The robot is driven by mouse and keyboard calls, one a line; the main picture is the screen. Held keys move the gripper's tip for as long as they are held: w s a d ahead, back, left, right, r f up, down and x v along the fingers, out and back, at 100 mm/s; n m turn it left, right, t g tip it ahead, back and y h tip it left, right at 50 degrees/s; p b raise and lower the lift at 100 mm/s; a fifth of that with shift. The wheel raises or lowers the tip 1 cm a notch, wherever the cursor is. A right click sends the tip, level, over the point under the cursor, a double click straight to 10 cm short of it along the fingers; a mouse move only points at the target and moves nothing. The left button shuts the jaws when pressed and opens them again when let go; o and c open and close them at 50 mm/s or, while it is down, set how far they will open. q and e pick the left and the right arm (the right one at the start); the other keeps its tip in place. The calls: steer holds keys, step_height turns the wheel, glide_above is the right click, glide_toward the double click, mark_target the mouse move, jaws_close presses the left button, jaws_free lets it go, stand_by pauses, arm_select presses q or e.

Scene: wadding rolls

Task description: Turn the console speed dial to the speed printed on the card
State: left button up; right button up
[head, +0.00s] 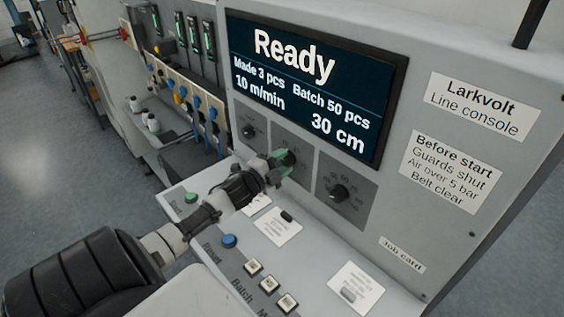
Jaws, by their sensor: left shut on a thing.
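The grey console (420,60) fills the right half of the head view. My left gripper (282,163) reaches in from the left and is shut on the middle dial of its sloping face; the gripper hides the knob and most of its scale. The display (310,85) reads Ready, Made 3 pcs, Batch 50 pcs, 10 m/min and 30 cm. White cards (278,226) lie on the shelf below, and another white card (365,278) lies further right; their print is too small to read. My right gripper is not in view.
A black dial (340,193) is right of the gripper, and a smaller knob (249,131) is left of it. The shelf carries a green button (190,198), a blue button (229,241) and several square white buttons (270,283). A Job card label (402,254) is at lower right.

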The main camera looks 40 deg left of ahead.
arm_select(q)
steer(key=o, duration=0.9)
steer(key=shift+s, duration=0.1)
steer(key=shift+s+a+f+b, duration=0.2)
steer(key=shift+s+b, duration=0.5)
steer(key=shift+s, duration=1.95)
steer(key=shift+s+a+f+b, duration=0.15)
steer(key=shift+s+b, duration=0.5)
steer(key=shift+s, duration=2)
